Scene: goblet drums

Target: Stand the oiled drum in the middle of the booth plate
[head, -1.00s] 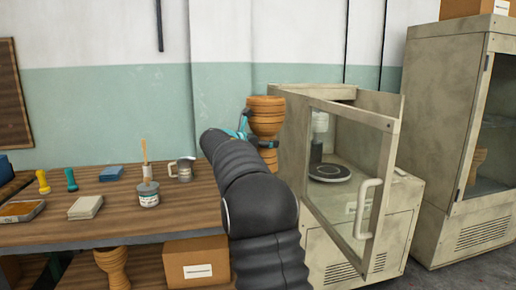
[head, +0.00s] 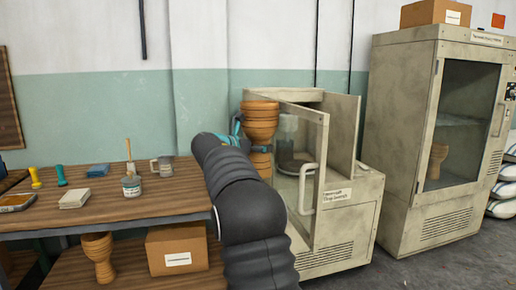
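The drum in my grip (head: 261,117) is an orange-brown wooden goblet shape with ringed sides, upright in front of the booth's left side. My gripper (head: 259,149) has teal and dark fingers closed around the drum's narrow waist; my arm hides part of it. The booth (head: 341,135) is a beige box with its glazed door (head: 308,180) swung open toward me. The dark round booth plate (head: 291,167) shows only partly, through the door glass. The drum is outside the booth, left of the door.
A wooden bench (head: 120,208) on the left carries a tin (head: 131,187), a mug (head: 163,166) and small tools. Below are another drum (head: 98,256) and a cardboard box (head: 178,248). A tall cabinet (head: 403,150) at right holds another drum (head: 437,160). Floor is clear before it.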

